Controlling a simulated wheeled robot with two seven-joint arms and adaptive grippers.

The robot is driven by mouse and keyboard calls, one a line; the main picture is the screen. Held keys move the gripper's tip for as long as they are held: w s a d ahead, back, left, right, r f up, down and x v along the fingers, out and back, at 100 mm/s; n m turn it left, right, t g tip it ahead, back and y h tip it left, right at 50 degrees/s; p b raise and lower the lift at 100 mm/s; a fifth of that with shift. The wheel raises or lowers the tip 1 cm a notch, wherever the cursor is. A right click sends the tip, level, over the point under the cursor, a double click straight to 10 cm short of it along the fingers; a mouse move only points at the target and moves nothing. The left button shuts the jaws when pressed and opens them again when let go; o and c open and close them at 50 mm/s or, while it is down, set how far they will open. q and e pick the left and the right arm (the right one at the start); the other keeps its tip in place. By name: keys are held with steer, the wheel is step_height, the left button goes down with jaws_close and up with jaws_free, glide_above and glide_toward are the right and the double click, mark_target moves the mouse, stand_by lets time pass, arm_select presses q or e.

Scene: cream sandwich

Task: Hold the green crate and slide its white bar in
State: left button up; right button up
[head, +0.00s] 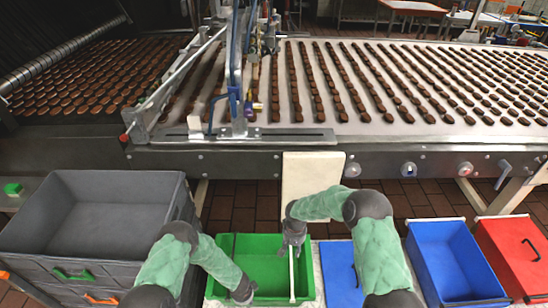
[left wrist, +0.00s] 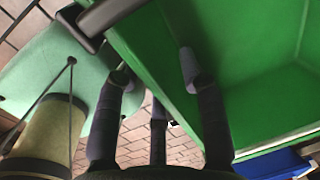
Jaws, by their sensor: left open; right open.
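The green crate (head: 265,272) stands at the bottom centre of the head view, open at the top. The white bar (head: 292,278) shows as a thin upright strip in the right part of the crate. My right gripper (head: 292,248) is open at the crate's far side, at the bar's upper end; its fingers partly hide that end. My left gripper (head: 243,293) is open at the crate's near left. In the left wrist view, its fingers stand apart around the wall of the green crate (left wrist: 255,75), one over the inside and others outside. Whether they touch is unclear.
A blue lid or crate (head: 341,280) is close on the right, partly behind my right arm. A blue crate (head: 452,262) and a red crate (head: 512,262) stand farther right. A large grey crate (head: 95,205) is left. The conveyor (head: 350,110) with chocolates runs behind.

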arm_select(q)
steer(key=r, duration=0.1)
steer(key=r+p, duration=0.1)
steer(key=r, duration=0.1)
steer(key=r+p, duration=0.1)
steer(key=r, duration=0.1)
steer(key=shift+s, duration=0.3)
steer(key=o, duration=0.6)
steer(key=shift+c, duration=0.2)
